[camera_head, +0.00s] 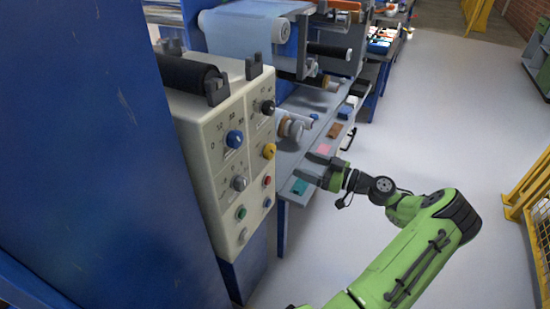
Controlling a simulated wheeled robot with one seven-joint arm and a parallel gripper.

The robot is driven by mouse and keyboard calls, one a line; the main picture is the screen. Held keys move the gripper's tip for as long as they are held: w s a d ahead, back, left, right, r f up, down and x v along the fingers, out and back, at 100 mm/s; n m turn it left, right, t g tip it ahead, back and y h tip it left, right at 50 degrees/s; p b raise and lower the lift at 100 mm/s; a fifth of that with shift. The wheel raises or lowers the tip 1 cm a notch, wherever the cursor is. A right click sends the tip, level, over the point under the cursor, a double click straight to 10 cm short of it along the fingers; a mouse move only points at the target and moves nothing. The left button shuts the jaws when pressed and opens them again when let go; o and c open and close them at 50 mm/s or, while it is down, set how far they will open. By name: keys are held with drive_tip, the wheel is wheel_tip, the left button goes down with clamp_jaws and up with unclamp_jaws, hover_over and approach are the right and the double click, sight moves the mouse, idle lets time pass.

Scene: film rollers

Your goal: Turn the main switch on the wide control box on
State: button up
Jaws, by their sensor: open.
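The wide cream control box (212,125) stands at left of centre, its front panel facing right and seen at a slant. On the panel are a blue knob (234,139), a black knob (268,107), a yellow knob (269,151) and a grey knob (240,183). Below them are a green button (240,213), a red button (266,181) and other small buttons. The labels are too small to tell which is the main switch. My gripper (301,167) is open and empty, to the right of the panel and apart from it, its fingers pointing left.
A dark roller (188,74) lies in brackets on top of the box. A large blue panel (90,150) fills the left. A grey bench (310,128) with rollers and small items runs behind my gripper. A yellow fence (530,195) stands at right; the floor between is clear.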

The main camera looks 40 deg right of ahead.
sight(273, 153)
drive_tip(key=b+x, duration=0.1)
drive_tip(key=x, duration=0.9)
drive_tip(key=shift+f, duration=0.1)
